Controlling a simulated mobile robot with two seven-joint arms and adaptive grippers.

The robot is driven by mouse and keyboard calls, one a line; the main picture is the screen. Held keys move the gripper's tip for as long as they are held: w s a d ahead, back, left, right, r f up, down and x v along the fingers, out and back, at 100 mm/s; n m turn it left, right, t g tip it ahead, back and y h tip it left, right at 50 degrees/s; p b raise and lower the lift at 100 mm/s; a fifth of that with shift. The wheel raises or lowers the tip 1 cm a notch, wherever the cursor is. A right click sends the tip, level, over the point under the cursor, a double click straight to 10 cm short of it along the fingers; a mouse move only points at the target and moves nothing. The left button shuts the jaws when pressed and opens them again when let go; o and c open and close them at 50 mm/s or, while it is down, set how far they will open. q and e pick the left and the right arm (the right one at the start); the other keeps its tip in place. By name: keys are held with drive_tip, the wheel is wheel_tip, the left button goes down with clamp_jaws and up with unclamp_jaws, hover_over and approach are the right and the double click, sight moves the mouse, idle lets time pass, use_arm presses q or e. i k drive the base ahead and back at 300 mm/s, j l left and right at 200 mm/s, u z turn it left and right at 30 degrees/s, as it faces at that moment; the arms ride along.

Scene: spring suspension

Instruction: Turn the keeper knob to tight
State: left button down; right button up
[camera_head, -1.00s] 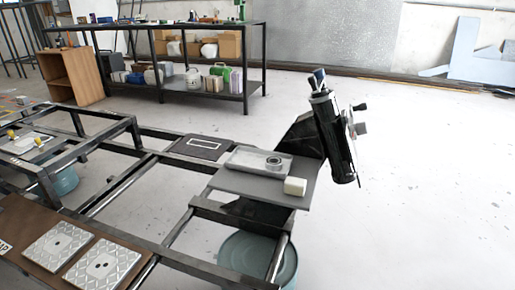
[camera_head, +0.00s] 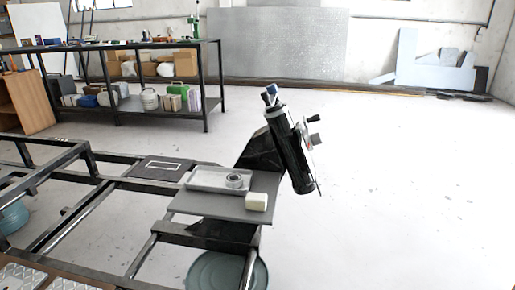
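A dark, tilted cylindrical unit (camera_head: 291,155) stands at the far right end of the black frame, with a blue-tipped part (camera_head: 270,92) at its top. Small grey and black knob-like parts (camera_head: 314,138) stick out on its right side, with a bit of red by them. One of these may be the keeper knob; at this size I cannot tell, nor read how it is set. Neither of my grippers is in view.
A grey plate (camera_head: 190,205) beside the unit carries a metal tray (camera_head: 205,179) with a ring (camera_head: 234,180) and a cream block (camera_head: 257,201). A teal drum (camera_head: 262,275) stands below. A loaded workbench (camera_head: 130,44) is behind. The floor to the right is clear.

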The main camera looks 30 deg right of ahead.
sight(272, 89)
drive_tip(key=k+l+z, duration=0.1)
drive_tip(key=l, duration=0.35)
drive_tip(key=k+l+z, duration=0.1)
drive_tip(key=l, duration=0.3)
drive_tip(key=k+l+z, duration=0.1)
drive_tip(key=l, duration=0.35)
drive_tip(key=k+l+z, duration=0.1)
drive_tip(key=l, duration=0.4)
drive_tip(key=k, duration=0.1)
